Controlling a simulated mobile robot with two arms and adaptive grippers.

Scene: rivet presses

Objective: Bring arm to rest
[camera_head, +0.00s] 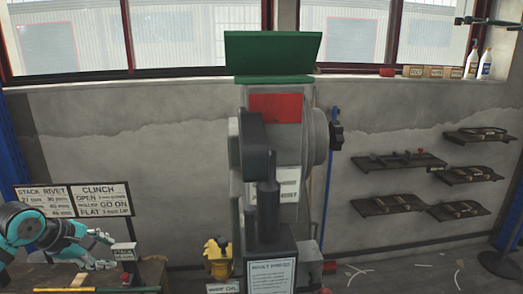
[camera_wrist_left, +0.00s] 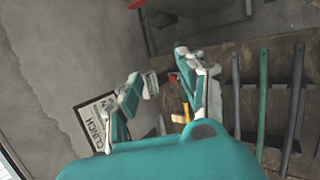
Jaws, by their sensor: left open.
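My left arm comes in at the lower left of the head view. Its teal and white left gripper (camera_head: 106,254) is open over the left bench, just left of a small labelled stand (camera_head: 124,252). In the left wrist view the fingers of the left gripper (camera_wrist_left: 168,78) stand apart. I see nothing held between them. A small red item and a yellow item (camera_wrist_left: 186,112) show behind the fingers, and I cannot tell how far away they are. I do not make out my right gripper.
The rivet press (camera_head: 270,200) stands in the middle. Sign boards (camera_head: 100,200) stand behind the left gripper. Rods (camera_wrist_left: 263,105) lie on the bench (camera_wrist_left: 300,90) right of the fingers. Wall shelves (camera_head: 400,161) hang at the right. A thin dark and teal thing (camera_head: 485,21) juts in at upper right.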

